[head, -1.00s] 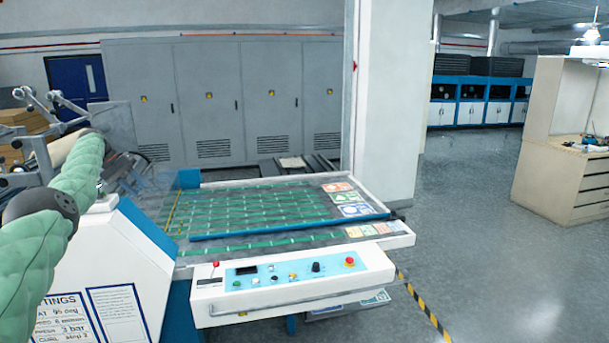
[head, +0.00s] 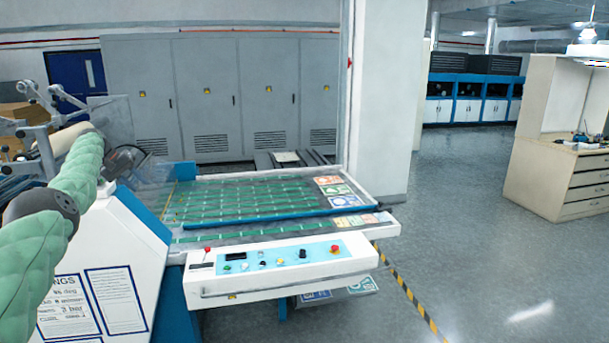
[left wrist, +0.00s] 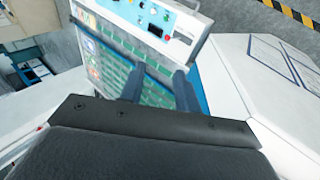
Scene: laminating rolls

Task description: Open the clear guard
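The clear guard (head: 245,197) is a see-through sheet lying flat over the machine's green-striped bed, with a blue bar (head: 280,219) along its near side. It looks down. My left arm comes in from the left in the head view, in front of the white side housing. Its fingers are hard to make out there. In the left wrist view my left gripper (left wrist: 158,85) has its two dark fingers apart, with the striped bed behind the gap and nothing seen between them. I cannot tell how far they are from the guard. My right gripper is out of view.
A white control panel (head: 285,262) with buttons runs along the machine's front. The white side housing (head: 105,260) with printed sheets stands at left. Grey cabinets (head: 220,100) and a pillar (head: 385,100) are behind. The floor at right is clear up to a wooden drawer unit (head: 560,175).

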